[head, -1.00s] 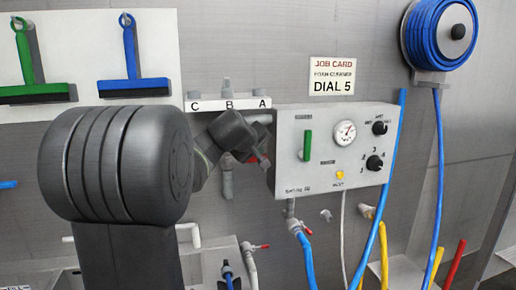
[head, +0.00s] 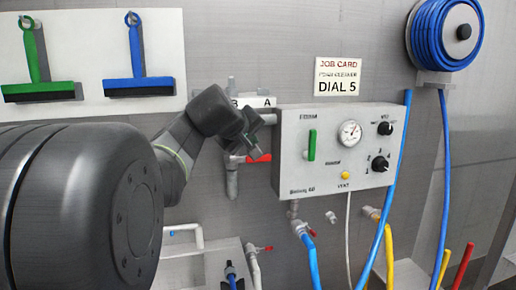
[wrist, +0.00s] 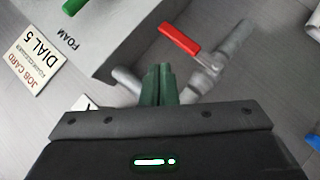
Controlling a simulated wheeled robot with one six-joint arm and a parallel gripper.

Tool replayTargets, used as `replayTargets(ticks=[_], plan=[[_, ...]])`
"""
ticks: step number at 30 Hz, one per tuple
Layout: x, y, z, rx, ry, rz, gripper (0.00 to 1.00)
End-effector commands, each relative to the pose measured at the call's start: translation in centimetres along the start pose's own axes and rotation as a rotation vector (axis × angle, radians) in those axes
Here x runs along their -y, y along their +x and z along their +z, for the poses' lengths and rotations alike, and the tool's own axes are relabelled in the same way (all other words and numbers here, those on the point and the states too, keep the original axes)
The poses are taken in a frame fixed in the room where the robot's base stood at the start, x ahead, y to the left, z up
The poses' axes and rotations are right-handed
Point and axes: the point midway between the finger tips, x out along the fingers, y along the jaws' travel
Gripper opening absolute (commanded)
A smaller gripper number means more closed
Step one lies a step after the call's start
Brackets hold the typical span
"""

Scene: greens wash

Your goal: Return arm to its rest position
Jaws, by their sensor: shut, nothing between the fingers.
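My gripper (wrist: 158,72) shows in the wrist view with its two greenish fingers together, shut and empty. In the head view my gripper (head: 256,143) is a dark shape at the end of my arm, just left of the grey control box (head: 296,178) and near the pipes marked B and A. It seems apart from the red-handled valve (head: 258,158), which shows just below it. In the wrist view the red handle (wrist: 179,39) lies beyond the fingertips. My large dark arm joint covers the lower left of the head view.
The control box has a green handle (head: 311,145), a gauge (head: 349,133) and black knobs (head: 381,164). A job card (head: 338,77) reads DIAL 5. A blue hose reel (head: 443,37) hangs at the upper right. Green (head: 36,63) and blue (head: 137,62) squeegees hang at the upper left.

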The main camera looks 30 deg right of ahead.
Motion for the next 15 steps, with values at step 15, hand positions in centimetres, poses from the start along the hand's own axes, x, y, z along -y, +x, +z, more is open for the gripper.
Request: replayTargets(ticks=[15], plan=[[0.0, -3.5, 0.0, 0.001, -0.001, 0.000, 0.00]])
